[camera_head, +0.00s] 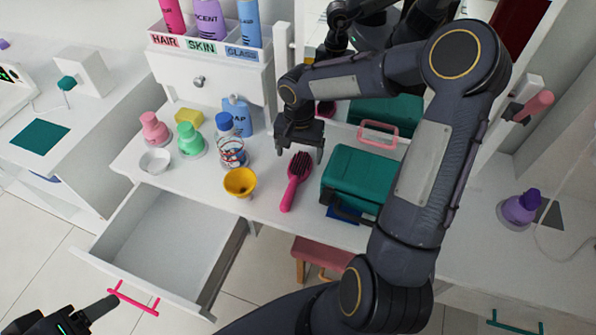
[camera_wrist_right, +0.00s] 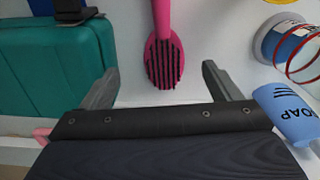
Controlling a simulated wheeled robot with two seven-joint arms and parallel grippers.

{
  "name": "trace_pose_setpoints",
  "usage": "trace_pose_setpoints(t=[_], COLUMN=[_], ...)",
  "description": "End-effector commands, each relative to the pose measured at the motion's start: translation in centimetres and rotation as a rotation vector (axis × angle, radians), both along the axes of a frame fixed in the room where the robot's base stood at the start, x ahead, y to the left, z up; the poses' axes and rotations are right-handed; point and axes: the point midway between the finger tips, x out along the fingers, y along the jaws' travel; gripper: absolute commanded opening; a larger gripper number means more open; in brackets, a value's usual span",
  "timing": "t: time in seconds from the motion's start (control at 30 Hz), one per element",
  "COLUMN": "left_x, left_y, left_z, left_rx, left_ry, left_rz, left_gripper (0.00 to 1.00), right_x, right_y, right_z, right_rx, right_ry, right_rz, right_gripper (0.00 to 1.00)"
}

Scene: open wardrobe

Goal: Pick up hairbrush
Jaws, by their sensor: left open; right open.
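The pink hairbrush (camera_head: 297,180) lies on the white tabletop, bristles up, its handle toward the front edge. My right gripper (camera_head: 301,152) is open and empty, pointing down just behind the brush head, and appears to be above the table. No contact with the brush shows. My left gripper (camera_head: 76,318) is at the bottom left corner, partly cut off, open and far from the brush.
A teal case (camera_head: 352,175) stands close right of the brush. A yellow cup (camera_head: 240,182), a jar of bands (camera_head: 232,152) and a blue soap bottle (camera_head: 238,115) stand to its left. An open drawer (camera_head: 165,235) juts out at the front left.

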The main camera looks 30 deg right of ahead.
Motion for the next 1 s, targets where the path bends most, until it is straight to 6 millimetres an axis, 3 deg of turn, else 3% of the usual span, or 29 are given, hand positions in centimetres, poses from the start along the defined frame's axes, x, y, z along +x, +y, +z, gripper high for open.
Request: trace_pose_setpoints(t=[0.63, 0.93, 1.0], left_x=[0.0, 0.0, 0.0], left_y=[0.0, 0.0, 0.0], left_z=[0.9, 0.9, 0.9], left_rx=[0.0, 0.0, 0.0], left_ry=[0.0, 0.0, 0.0], left_rz=[0.0, 0.0, 0.0], left_gripper=[0.66, 0.66, 0.66], right_x=[0.6, 0.6, 0.6], right_y=[0.0, 0.0, 0.0], right_z=[-7.9, -8.5, -8.5], right_rx=[0.007, 0.005, 0.005], right_ry=[0.008, 0.005, 0.005], right_rz=[-0.023, -0.024, -0.023], right_gripper=[0.84, 0.84, 0.76])
